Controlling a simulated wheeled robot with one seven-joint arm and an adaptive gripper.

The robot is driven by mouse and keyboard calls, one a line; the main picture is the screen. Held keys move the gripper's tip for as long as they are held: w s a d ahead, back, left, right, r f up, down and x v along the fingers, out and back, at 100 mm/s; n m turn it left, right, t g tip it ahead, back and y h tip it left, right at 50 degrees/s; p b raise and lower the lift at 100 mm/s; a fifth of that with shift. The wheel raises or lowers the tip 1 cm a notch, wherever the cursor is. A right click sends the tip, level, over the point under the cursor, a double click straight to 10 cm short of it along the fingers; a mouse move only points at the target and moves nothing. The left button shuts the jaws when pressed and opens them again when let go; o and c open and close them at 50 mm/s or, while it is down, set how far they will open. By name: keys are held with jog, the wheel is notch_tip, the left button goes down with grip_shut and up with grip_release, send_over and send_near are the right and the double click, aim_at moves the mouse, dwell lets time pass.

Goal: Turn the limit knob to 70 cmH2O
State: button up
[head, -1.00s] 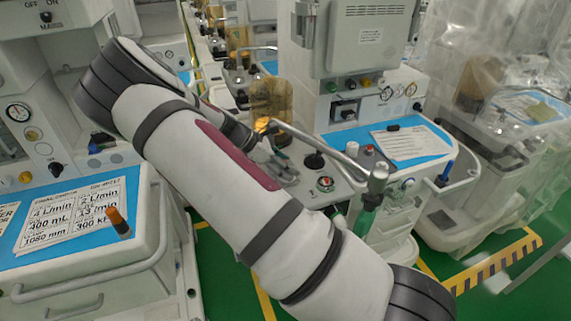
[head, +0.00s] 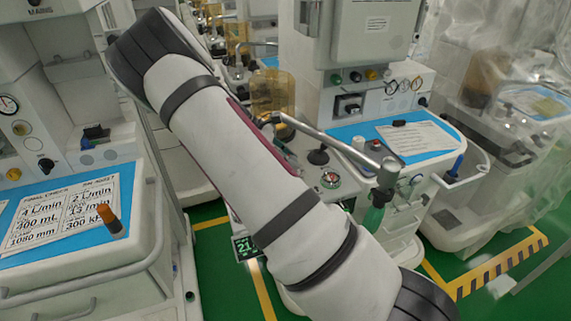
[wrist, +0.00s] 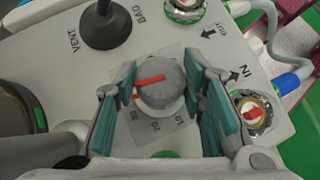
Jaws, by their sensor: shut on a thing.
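The limit knob (wrist: 170,88) is a round grey knob with a red pointer line, seen in the wrist view. The red line points left and slightly down. In the head view my own arm hides the knob and the gripper.
The VENT/BAG lever (wrist: 103,25) stands close to the left finger. The OUT port (wrist: 186,8) is above and the IN port (wrist: 252,116) is right of the right finger. A small green-digit display (head: 244,247) shows below my arm. A metal pole (head: 330,140) extends right of my arm.

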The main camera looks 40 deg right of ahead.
jog(key=shift+m+g+b, duration=0.3)
jog(key=shift+m, duration=0.2)
jog(key=o, duration=1.2)
jog(key=v, duration=1.2)
jog(key=shift+d+r, duration=0.15)
jog(key=shift+d, duration=0.1)
